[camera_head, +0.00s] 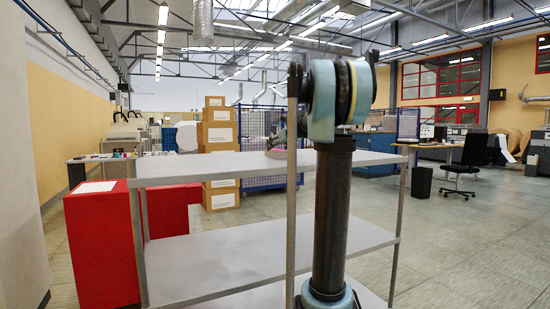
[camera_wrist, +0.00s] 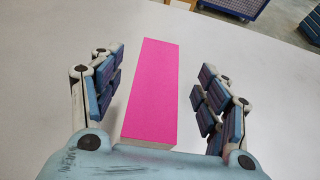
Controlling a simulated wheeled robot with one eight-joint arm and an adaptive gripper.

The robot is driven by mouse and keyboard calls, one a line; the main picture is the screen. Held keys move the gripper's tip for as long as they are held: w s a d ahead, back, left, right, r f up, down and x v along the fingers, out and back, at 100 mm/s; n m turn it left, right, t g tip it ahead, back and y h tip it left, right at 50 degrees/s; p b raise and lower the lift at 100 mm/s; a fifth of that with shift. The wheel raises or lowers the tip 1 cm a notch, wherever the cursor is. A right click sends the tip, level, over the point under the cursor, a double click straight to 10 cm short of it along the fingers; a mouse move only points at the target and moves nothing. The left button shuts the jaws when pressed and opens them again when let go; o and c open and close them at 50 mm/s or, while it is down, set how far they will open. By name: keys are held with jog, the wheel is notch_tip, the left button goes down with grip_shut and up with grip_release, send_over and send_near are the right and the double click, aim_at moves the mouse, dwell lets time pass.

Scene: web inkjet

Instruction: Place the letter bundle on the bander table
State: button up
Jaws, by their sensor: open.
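A pink-topped block with a pale side, apparently the letter bundle (camera_wrist: 152,88), lies on a plain grey surface in the wrist view. My gripper (camera_wrist: 163,68) is open, with its blue-padded fingers on either side of the bundle and a visible gap on both sides. In the head view a small piece of pink (camera_head: 276,154) shows on the top shelf of a grey rack (camera_head: 200,168), mostly hidden behind my arm. I cannot tell from these frames which surface is the bander table.
A red cabinet (camera_head: 102,240) with a paper on top stands left of the rack. Stacked cardboard boxes (camera_head: 218,135) and a blue mesh cage (camera_head: 258,130) stand behind. A black chair (camera_head: 468,160) is at the right. Floor at the right front is clear.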

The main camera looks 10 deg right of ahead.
jog(key=shift+x, duration=2.8)
jog(key=c, duration=1.3)
